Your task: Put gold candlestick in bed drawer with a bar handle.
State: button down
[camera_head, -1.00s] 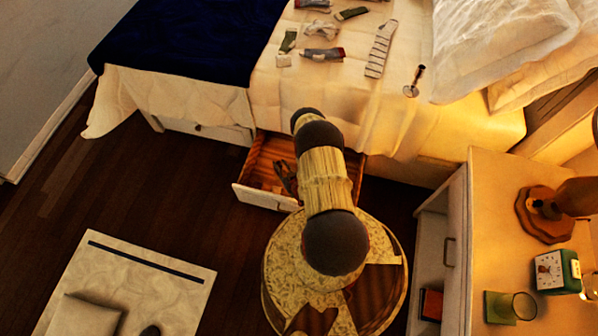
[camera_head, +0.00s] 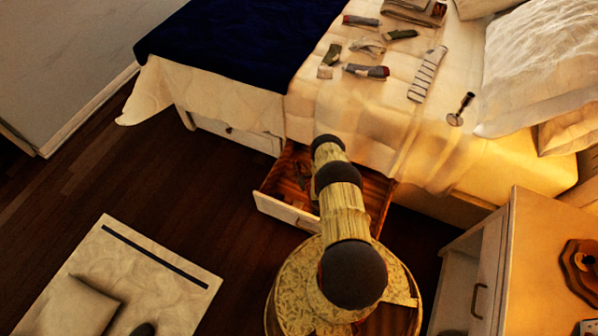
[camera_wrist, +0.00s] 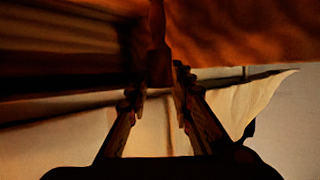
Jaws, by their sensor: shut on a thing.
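The bed drawer (camera_head: 283,208) is pulled open under the side of the bed, with its wooden inside in view. My gripper (camera_head: 304,180) is down at the drawer, partly hidden by my arm. In the wrist view my gripper (camera_wrist: 159,86) has its fingers close on either side of a slender brown thing (camera_wrist: 157,40), too dark to identify for sure. A small candlestick-like thing (camera_head: 461,110) with a round base and dark stem is on the bed beside the pillow; warm light makes its colour hard to tell.
Several folded socks (camera_head: 366,71) lie on the bed (camera_head: 335,112). The nightstand (camera_head: 535,250) stands at the right. Dark floor between rug and bed is clear. A closed drawer (camera_head: 255,139) is left of the open one.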

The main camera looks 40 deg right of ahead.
notch_tip(320, 180, down, 4)
jog(key=shift+w+r+b, duration=0.1)
jog(key=shift+r+b, duration=0.1)
jog(key=shift+b, duration=0.55)
jog(key=shift+r, duration=0.1)
jog(key=c, duration=1.6)
grip_release()
jog(key=shift+f, duration=0.2)
jog(key=shift+c, duration=0.2)
jog(key=shift+o, duration=0.4)
jog(key=shift+r, duration=0.2)
jog(key=p+v, duration=0.3)
jog(key=v, duration=0.4)
jog(key=shift+s+p, duration=0.25)
jog(key=shift+p, duration=0.05)
